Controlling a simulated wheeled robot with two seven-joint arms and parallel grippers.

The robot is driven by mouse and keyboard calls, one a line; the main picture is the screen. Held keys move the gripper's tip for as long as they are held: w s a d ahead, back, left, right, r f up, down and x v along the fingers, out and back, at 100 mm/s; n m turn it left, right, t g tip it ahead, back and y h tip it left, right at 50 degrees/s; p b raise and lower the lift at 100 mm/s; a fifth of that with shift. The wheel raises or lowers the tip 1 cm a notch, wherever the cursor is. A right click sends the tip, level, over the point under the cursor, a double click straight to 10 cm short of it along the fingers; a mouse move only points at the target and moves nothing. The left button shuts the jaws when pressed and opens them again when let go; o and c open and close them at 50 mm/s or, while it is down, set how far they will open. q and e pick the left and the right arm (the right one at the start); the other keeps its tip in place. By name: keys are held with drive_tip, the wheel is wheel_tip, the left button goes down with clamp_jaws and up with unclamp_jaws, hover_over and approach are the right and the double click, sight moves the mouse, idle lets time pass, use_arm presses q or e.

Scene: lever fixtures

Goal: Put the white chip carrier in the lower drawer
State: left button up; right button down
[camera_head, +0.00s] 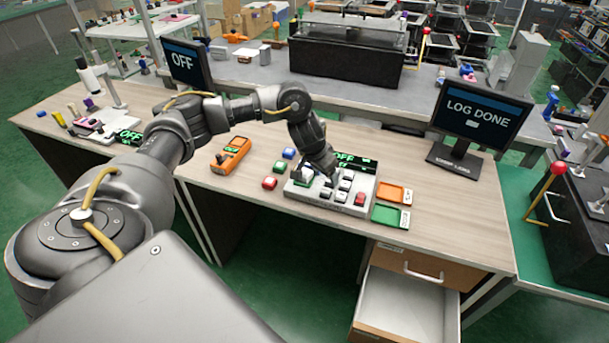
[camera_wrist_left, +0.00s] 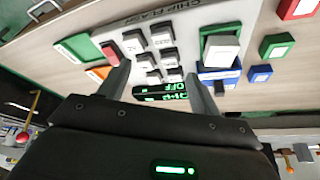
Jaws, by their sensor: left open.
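A pale block that looks like the white chip carrier (camera_wrist_left: 221,50) sits at one end of the grey chip-erase panel (camera_wrist_left: 118,27), beside a blue piece (camera_wrist_left: 222,73). In the head view the panel (camera_head: 318,195) lies on the desk. My left gripper (camera_wrist_left: 160,88) is open and empty over the panel's rows of pale-topped keys; in the head view it (camera_head: 326,176) partly covers them. The carrier is off to one side, outside the fingers. The lower drawer (camera_head: 402,305) is pulled out, and its visible white inside is empty. My right gripper is not in view.
Red (camera_head: 269,183), green (camera_head: 280,167) and blue (camera_head: 289,153) blocks lie left of the panel. Orange (camera_head: 394,192) and green (camera_head: 388,215) trays lie to its right. A monitor reading "LOG DONE" (camera_head: 478,112) stands behind. The closed upper drawer (camera_head: 430,266) has a handle.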

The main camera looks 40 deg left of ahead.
use_arm(q)
drive_tip(key=s+a+r+n+g+y, duration=0.15)
drive_tip(key=a+r+n, duration=0.3)
drive_tip(key=a, duration=0.45)
drive_tip(key=b, duration=0.2)
hover_over(305, 172)
drive_tip(key=s, duration=0.2)
drive_tip(key=shift+m, duration=0.45)
wheel_tip(305, 172, down, 5)
drive_tip(key=shift+s+r, duration=0.15)
drive_tip(key=shift+r, duration=0.05)
drive_tip(key=shift+f, duration=0.35)
drive_tip(key=b+x, duration=0.3)
drive_tip(key=x, duration=0.2)
drive_tip(key=shift+d, duration=0.2)
drive_tip(key=shift+w+f, duration=0.15)
drive_tip(key=shift+w, duration=0.05)
drive_tip(key=shift+c, duration=0.5)
drive_tip(key=c, duration=0.9)
drive_tip(key=shift+c, duration=0.7)
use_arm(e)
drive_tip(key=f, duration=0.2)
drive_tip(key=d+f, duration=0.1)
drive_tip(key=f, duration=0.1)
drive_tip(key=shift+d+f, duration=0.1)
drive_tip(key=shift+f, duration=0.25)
use_arm(q)
drive_tip(key=shift+r, duration=0.2)
